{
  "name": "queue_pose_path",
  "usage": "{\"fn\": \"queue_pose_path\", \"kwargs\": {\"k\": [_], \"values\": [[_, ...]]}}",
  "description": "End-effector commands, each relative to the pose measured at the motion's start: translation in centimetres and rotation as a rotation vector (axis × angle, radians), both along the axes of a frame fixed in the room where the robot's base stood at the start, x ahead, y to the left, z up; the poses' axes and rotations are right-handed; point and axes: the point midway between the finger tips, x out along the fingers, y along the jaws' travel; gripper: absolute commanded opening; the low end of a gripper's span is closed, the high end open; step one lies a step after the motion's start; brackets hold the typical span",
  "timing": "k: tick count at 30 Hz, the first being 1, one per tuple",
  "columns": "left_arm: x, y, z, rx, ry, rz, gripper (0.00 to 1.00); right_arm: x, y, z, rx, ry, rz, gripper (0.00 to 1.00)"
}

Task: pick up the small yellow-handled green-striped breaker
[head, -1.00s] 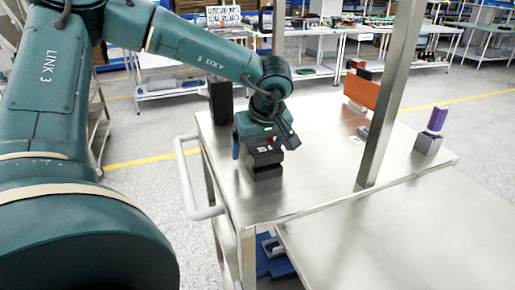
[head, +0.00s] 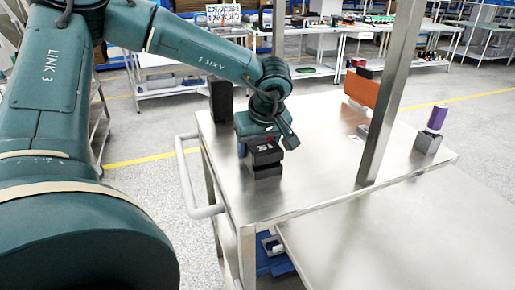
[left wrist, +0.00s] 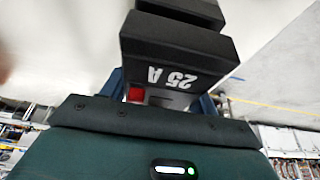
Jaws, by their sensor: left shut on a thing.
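My left gripper (head: 264,142) is low over the near left part of the metal cart top (head: 315,165). It is shut on a dark grey block-shaped breaker (head: 266,157). In the left wrist view the breaker (left wrist: 180,47) shows a white "25 A" marking, with a small red patch beside it near the gripper. A dark block (head: 267,173) sits directly under the breaker in the head view; I cannot tell whether they touch. No yellow handle or green stripe shows. The gripper hides part of the breaker. My right gripper is not in view.
A tall black block (head: 220,100) stands behind my gripper. A metal post (head: 385,100) rises from the cart, with an orange block (head: 363,90) behind it. A purple piece (head: 437,118) stands on a grey block (head: 428,143) at right. The cart's middle is mostly clear.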

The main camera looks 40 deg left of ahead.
Motion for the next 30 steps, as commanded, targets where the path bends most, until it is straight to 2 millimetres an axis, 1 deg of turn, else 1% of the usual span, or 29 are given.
{"fn": "queue_pose_path", "kwargs": {"k": [1, 3, 8, 11, 14, 21, 24, 27, 30], "values": [[0.0, 0.0, 0.0, 0.000, 0.000, 0.000, 0.23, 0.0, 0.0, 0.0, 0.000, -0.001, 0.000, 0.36], [0.1, 0.0, 0.2, 0.001, -0.003, -0.001, 0.19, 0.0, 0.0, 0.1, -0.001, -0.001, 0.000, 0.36], [0.1, 0.0, 0.2, 0.001, -0.003, -0.001, 0.19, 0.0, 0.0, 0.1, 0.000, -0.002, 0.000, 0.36], [0.1, 0.0, 0.5, 0.001, -0.004, 0.000, 0.19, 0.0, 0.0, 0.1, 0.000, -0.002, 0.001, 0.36], [0.2, 0.0, 1.6, 0.001, -0.009, 0.001, 0.19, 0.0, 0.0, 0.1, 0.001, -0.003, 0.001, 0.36], [0.2, 0.0, 6.3, 0.003, -0.009, 0.000, 0.19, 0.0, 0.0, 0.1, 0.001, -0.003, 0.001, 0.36], [0.1, 0.0, 8.0, 0.003, -0.008, 0.000, 0.19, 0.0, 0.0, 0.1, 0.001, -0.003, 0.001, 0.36], [0.1, 0.2, 9.3, 0.001, -0.006, 0.002, 0.19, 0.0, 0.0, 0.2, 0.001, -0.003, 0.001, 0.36], [-0.4, 1.0, 10.1, 0.000, -0.007, 0.007, 0.19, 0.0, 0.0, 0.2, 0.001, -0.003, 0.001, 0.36]]}}
